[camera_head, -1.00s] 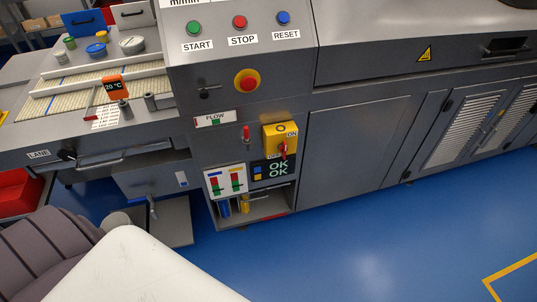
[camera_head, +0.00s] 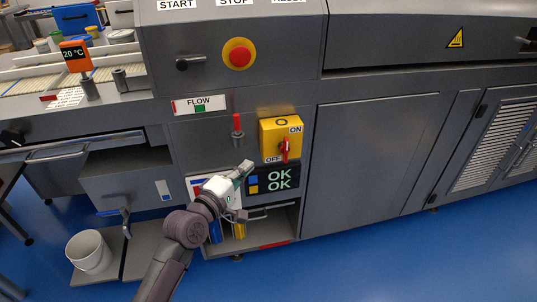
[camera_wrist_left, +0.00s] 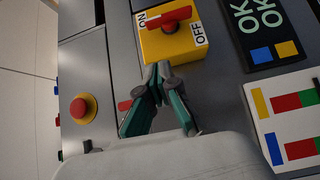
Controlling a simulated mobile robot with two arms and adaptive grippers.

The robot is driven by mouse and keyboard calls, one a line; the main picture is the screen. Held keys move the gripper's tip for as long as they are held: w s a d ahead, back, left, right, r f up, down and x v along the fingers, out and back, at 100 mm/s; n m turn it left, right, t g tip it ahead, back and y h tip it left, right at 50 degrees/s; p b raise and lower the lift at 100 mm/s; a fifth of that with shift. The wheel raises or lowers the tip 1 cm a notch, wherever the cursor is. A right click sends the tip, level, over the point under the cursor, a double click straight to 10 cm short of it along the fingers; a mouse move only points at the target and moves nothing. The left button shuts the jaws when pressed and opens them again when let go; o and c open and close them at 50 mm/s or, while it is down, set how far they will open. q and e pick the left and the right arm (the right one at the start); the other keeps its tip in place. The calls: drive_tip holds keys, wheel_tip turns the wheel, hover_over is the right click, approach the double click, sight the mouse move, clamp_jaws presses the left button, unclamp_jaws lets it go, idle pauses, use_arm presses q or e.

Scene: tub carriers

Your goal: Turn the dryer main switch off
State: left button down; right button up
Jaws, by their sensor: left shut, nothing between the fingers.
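The dryer main switch is a yellow box (camera_head: 268,136) with a red handle (camera_head: 285,150) on the grey machine front. ON is printed near its top and OFF near its bottom; the handle stands roughly upright. My left gripper (camera_head: 248,166) is just below and left of the box in the head view, shut and empty. In the left wrist view the closed fingertips (camera_wrist_left: 157,70) are close to the edge of the yellow box (camera_wrist_left: 178,45), with the red handle (camera_wrist_left: 169,18) beyond them. I cannot tell whether they touch it. My right gripper is not in view.
A red emergency button (camera_head: 239,55) sits above. A red lever (camera_head: 237,124) is left of the switch, and an OK display (camera_head: 279,178) is below it. A white bucket (camera_head: 88,251) stands at lower left. Blue floor (camera_head: 390,255) in front is clear.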

use_arm(q)
drive_tip(key=b, duration=0.1)
approach(283, 142)
drive_tip(key=w+a, duration=0.1)
drive_tip(key=w, duration=0.2)
drive_tip(key=d, duration=0.1)
drive_tip(key=w+d, duration=0.2)
drive_tip(key=d, duration=0.1)
drive_tip(key=shift+r, duration=0.1)
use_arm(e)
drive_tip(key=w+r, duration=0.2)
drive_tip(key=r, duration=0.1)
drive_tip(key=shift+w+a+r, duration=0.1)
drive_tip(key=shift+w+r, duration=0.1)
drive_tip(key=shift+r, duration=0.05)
use_arm(q)
drive_tip(key=shift+a+r, duration=0.1)
